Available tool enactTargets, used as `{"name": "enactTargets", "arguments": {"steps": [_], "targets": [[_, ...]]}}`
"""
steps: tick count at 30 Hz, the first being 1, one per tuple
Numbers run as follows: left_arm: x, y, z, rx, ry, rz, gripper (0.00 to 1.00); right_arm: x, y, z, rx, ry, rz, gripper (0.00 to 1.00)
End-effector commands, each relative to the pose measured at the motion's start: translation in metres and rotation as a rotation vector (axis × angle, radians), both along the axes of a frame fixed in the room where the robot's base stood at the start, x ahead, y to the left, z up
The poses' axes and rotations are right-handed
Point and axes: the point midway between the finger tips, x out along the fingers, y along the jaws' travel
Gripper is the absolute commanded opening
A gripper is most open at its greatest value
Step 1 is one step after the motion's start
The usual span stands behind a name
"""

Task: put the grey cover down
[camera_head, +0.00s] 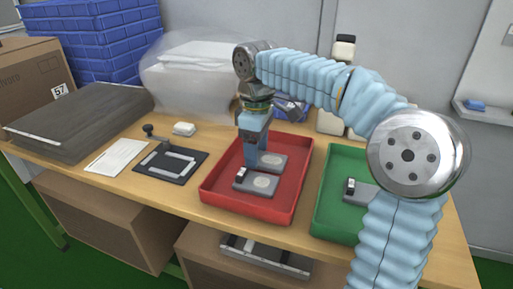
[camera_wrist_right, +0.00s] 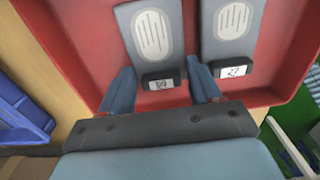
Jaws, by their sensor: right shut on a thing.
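My right gripper (camera_head: 250,160) reaches down over the red tray (camera_head: 307,165). It is shut on a grey cover (camera_head: 272,161) with a pale oval patch; this one is the rear of two in the tray. In the right wrist view the fingers (camera_wrist_right: 162,68) stand on both sides of the held cover (camera_wrist_right: 153,32) near its black labelled end. A second grey cover (camera_head: 258,184) lies just in front of it, and beside it on the right in the right wrist view (camera_wrist_right: 233,28). Whether the held cover touches the tray floor I cannot tell. My left gripper is out of view.
A green tray (camera_head: 322,218) with a similar grey part (camera_head: 368,190) stands to the right, partly behind my arm. A black frame fixture (camera_head: 170,165), a white sheet (camera_head: 117,157) and a dark grey slab (camera_head: 80,120) lie left. Bottles and a clear bag stand behind.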

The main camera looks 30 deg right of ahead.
Motion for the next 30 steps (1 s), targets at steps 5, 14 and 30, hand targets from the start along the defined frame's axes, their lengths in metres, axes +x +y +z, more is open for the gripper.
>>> {"name": "enactTargets", "arguments": {"steps": [5, 14, 30], "targets": [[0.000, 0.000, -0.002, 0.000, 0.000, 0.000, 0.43, 0.000, 0.000, -0.003, 0.000, 0.000, 0.000, 0.33], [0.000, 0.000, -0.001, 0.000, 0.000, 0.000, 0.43, 0.000, 0.000, -0.002, 0.000, 0.000, 0.000, 0.73], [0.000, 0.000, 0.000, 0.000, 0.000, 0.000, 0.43, 0.001, 0.001, 0.080, 0.002, -0.004, 0.002, 0.73]]}}
